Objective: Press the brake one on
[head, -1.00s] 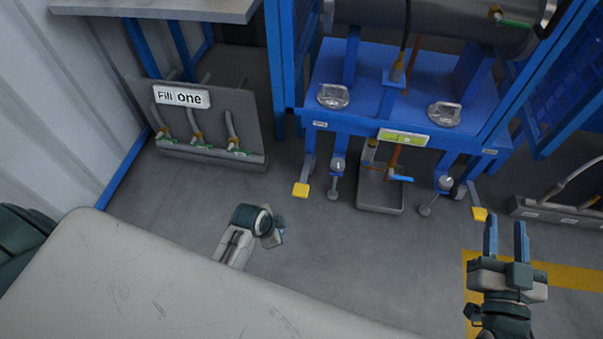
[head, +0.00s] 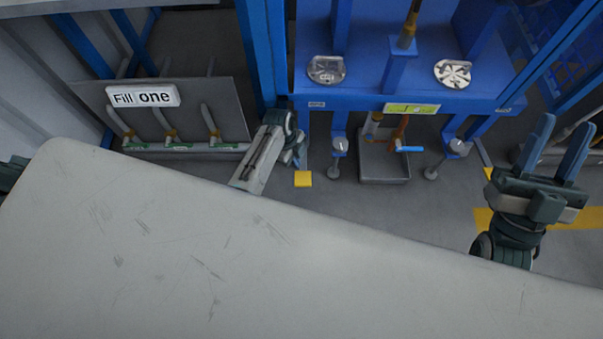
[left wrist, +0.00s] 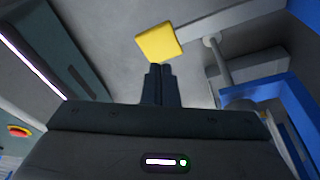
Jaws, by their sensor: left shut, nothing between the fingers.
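A yellow brake pedal (head: 303,178) sits low at the front left of the blue frame in the head view. It also shows in the left wrist view (left wrist: 159,42), just beyond my fingertips. My left gripper (left wrist: 160,68) is shut and empty, its fingers pointing at the pedal's near edge; I cannot tell whether they touch it. In the head view my left gripper (head: 297,154) is small and partly hidden by its own arm, just above the pedal. A second yellow pedal (head: 488,174) is mostly hidden near my right arm. My right gripper (head: 560,136) is open and empty.
The blue frame (head: 390,100) stands ahead, with caster feet (head: 340,146) and a grey drip tray (head: 384,170) beneath it. A panel with hoses and a "Fill one" sign (head: 143,96) stands left. Grey floor (head: 400,215) is clear before the frame.

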